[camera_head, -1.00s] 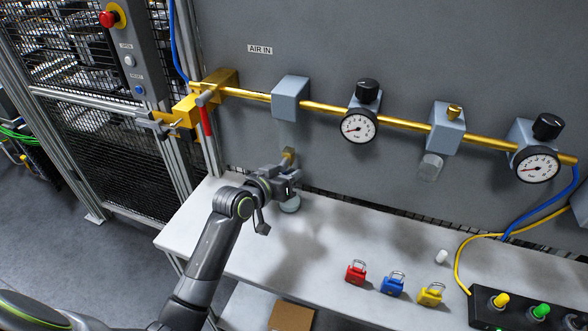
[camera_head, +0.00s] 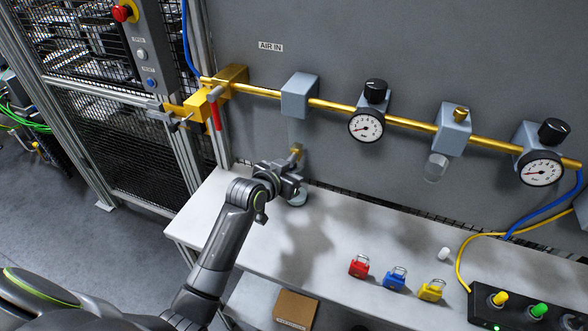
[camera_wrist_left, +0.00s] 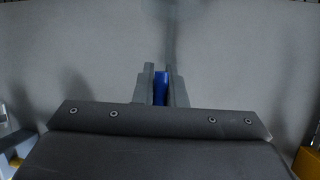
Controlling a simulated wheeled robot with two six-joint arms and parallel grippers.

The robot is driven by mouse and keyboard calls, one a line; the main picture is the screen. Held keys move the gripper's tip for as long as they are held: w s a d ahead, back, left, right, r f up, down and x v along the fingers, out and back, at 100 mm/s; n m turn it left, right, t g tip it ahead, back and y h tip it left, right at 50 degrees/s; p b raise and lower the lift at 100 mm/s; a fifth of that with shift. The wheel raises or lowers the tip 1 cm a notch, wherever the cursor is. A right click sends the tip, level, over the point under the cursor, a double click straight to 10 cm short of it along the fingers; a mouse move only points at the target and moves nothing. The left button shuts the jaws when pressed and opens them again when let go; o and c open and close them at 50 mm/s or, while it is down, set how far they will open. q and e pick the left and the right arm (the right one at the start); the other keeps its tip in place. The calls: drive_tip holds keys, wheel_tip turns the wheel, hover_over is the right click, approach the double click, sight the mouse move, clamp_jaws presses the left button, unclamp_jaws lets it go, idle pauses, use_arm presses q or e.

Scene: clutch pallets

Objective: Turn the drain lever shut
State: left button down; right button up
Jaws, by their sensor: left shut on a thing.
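My left gripper (camera_head: 289,180) is at the brass drain fitting (camera_head: 296,149) below the first grey block on the air line, just above the table. In the left wrist view, its two fingers (camera_wrist_left: 160,86) are shut on a blue piece (camera_wrist_left: 161,88), which looks like the drain lever. In the head view the lever is hidden behind the gripper. How far the lever is turned cannot be told. My right gripper is not in view.
A round grey cup (camera_head: 297,197) stands under the fitting. Red (camera_head: 359,266), blue (camera_head: 394,279) and yellow (camera_head: 431,290) padlocks stand on the white table (camera_head: 330,215). A red-handled valve (camera_head: 216,112) hangs at upper left. The table's middle is clear.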

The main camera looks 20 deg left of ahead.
use_arm(q)
drive_tip(key=c, duration=1.5)
unclamp_jaws()
drive_tip(key=b+v, duration=0.2)
drive_tip(key=v, duration=1.5)
drive_tip(key=shift+s, duration=0.3)
drive_tip(key=shift+a, duration=0.1)
